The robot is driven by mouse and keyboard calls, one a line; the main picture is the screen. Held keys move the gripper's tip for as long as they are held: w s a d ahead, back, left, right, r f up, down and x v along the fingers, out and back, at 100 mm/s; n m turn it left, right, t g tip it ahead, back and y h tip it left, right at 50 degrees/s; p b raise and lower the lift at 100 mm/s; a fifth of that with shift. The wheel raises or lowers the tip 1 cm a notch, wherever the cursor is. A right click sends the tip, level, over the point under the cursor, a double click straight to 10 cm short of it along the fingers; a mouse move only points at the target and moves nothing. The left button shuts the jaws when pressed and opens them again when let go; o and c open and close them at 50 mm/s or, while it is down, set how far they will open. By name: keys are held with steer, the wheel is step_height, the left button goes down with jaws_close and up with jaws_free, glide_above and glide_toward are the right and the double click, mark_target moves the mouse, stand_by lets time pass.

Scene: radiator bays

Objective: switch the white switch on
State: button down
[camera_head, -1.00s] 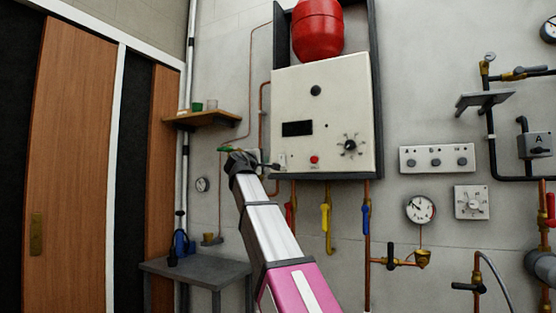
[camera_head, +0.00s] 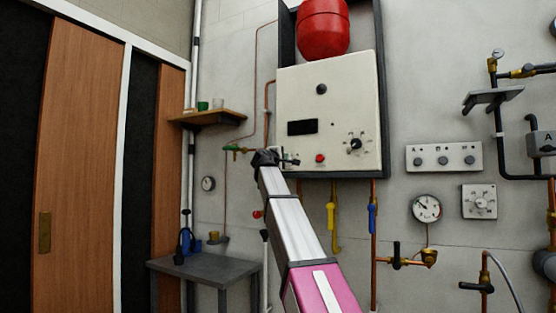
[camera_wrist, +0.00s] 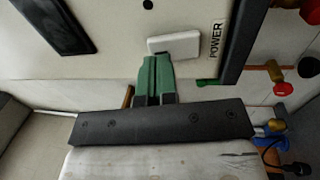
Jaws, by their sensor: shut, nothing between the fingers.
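The white switch (camera_wrist: 174,45) is a small white rocker on the cream boiler panel (camera_wrist: 110,15), beside the printed word POWER, in the wrist view. My gripper (camera_wrist: 155,60) has green fingers, shut together and empty. Their tips are at the switch's lower left edge in the picture; I cannot tell whether they touch it. In the head view my gripper (camera_head: 289,161) is at the lower left corner of the boiler panel (camera_head: 345,95), and the switch cannot be made out behind it.
The panel carries a dark display (camera_head: 301,127), a red button (camera_head: 320,158) and a black knob (camera_head: 355,144). Pipes with yellow (camera_head: 331,216) and blue (camera_head: 372,218) valve handles hang below. A wooden shelf (camera_head: 208,117) and grey table (camera_head: 205,268) stand left.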

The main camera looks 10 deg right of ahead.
steer(key=shift+x, duration=0.85)
steer(key=shift+w+d+r, duration=0.1)
steer(key=shift+w+d, duration=0.05)
steer(key=s+a+r, duration=0.2)
steer(key=s+a, duration=0.6)
steer(key=s, duration=0.3)
steer(key=shift+s+a+r, duration=0.1)
stand_by(0.4)
